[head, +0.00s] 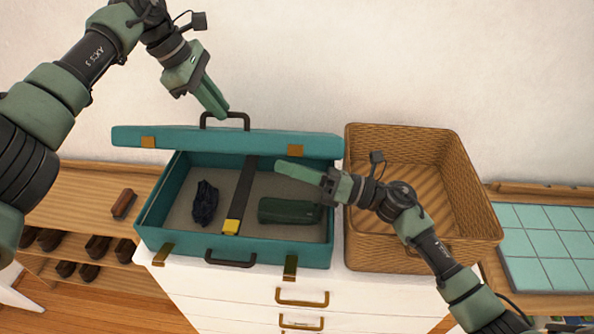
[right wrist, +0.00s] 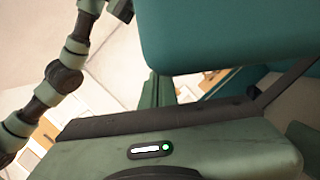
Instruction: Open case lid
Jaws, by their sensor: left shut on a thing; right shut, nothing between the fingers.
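The teal case (head: 160,247) sits on a white drawer cabinet. Its lid (head: 200,138) is raised along the back edge, seen nearly edge-on, with a dark handle and two brass latch parts. My left gripper (head: 222,113) is shut on the lid handle (head: 238,117) from above. My right gripper (head: 280,167) is shut and empty, its fingers over the case interior, near the lid's lower right part. In the right wrist view, the lid (right wrist: 220,35) fills the upper right, close to my right gripper's fingers (right wrist: 158,88).
Inside the case are a dark blue bundle (head: 205,203), a black strap (head: 243,190) with a yellow end and a green pouch (head: 288,211). A wicker basket (head: 460,215) stands close at the right. A wall is behind. A shoe shelf (head: 75,205) is at the left.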

